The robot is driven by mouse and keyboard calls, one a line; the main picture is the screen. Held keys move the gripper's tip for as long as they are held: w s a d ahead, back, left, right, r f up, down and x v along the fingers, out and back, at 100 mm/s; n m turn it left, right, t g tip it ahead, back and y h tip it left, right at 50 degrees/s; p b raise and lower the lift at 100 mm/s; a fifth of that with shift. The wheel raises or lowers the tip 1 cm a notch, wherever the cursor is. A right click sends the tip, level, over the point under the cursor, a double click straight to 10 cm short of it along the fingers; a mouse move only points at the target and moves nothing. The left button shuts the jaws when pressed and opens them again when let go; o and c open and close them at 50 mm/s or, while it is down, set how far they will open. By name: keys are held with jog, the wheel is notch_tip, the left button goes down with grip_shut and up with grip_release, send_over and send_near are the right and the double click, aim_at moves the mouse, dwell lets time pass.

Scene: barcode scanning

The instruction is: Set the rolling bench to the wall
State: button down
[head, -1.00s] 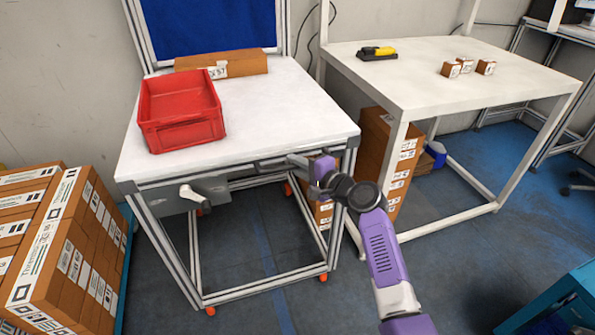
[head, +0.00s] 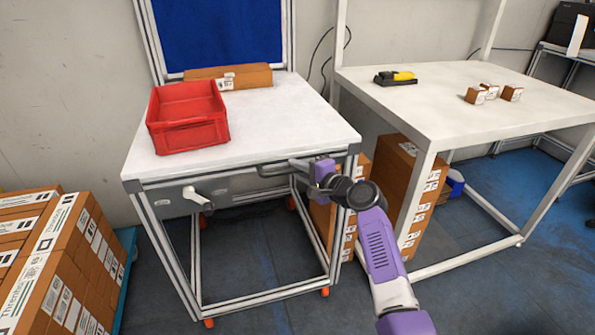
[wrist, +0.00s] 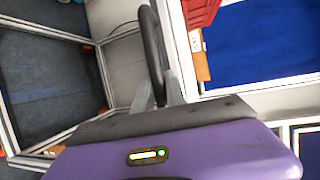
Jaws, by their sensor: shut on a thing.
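The rolling bench (head: 262,118) has a white top, a grey metal frame and orange casters (head: 325,292). It stands in front of the grey wall (head: 70,75) with a blue panel at its back. My gripper (head: 318,172) is at the bench's front right, shut on the bar handle (head: 285,166) under the top's front edge. The fingertips and the exact grip are partly hidden by my arm in the head view. In the wrist view a dark curved bar (wrist: 152,50) rises from beyond my purple gripper body.
A red crate (head: 188,138) and a carton (head: 235,77) ride on the bench. Stacked boxes (head: 60,260) stand close at left. A white table (head: 450,100) stands at right, with tall cartons (head: 405,185) below it. Dark floor shows in front.

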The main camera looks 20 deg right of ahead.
jog(key=shift+r, duration=0.25)
jog(key=c, duration=1.4)
grip_release()
jog(key=shift+o, duration=0.2)
jog(key=shift+f, duration=0.1)
jog(key=p+v, duration=0.1)
jog(key=v, duration=0.7)
jog(key=shift+w, duration=0.1)
jog(key=shift+d, duration=0.1)
